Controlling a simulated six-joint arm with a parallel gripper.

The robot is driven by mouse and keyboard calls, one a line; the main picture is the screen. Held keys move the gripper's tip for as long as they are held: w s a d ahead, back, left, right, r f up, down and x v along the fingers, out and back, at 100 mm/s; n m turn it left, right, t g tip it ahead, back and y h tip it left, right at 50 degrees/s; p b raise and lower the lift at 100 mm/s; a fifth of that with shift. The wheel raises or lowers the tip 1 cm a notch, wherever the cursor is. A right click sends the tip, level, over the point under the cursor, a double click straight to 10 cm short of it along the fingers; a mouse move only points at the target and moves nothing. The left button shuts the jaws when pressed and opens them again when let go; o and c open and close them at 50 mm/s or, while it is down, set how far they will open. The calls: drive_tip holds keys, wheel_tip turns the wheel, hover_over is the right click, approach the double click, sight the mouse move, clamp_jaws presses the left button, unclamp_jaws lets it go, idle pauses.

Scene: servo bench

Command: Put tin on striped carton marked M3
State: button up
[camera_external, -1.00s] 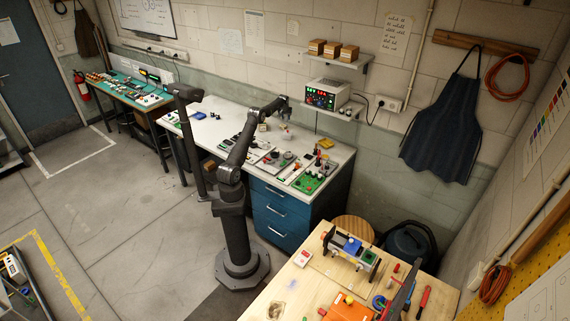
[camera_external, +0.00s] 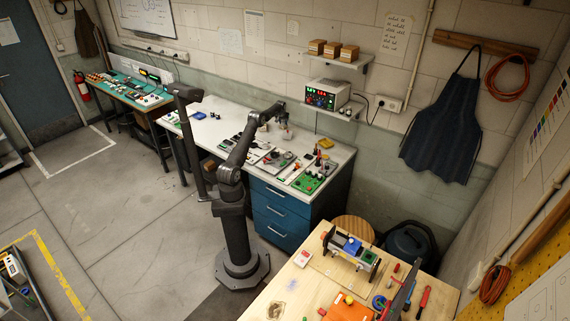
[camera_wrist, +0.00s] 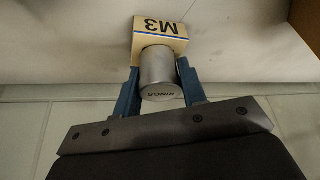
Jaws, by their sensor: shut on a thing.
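My gripper (camera_wrist: 158,66) is shut on a grey cylindrical tin (camera_wrist: 159,80), with a blue finger on each side and the word RINGS on the tin's near end. The cream carton (camera_wrist: 160,27) marked M3, with a dark blue stripe, shows just beyond the tin in the wrist view. The tin hides part of it. I cannot tell whether tin and carton touch. In the external view my gripper (camera_external: 284,122) is over the back of the white bench, and the small things below it are too small to make out clearly.
The white bench (camera_external: 222,108) carries several boards and parts in front of and right of my gripper. A yellow item (camera_external: 326,143) lies to the right. A shelf with a power supply (camera_external: 327,94) is on the wall nearby.

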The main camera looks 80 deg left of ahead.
drive_tip(key=o, duration=1)
drive_tip(key=shift+d+r, duration=0.15)
drive_tip(key=shift+r, duration=0.45)
drive_tip(key=v, duration=1.1)
drive_tip(key=x, duration=1.2)
drive_tip(key=shift+f, duration=0.15)
drive_tip(key=shift+r, duration=1.3)
drive_tip(key=shift+s+d, duration=0.1)
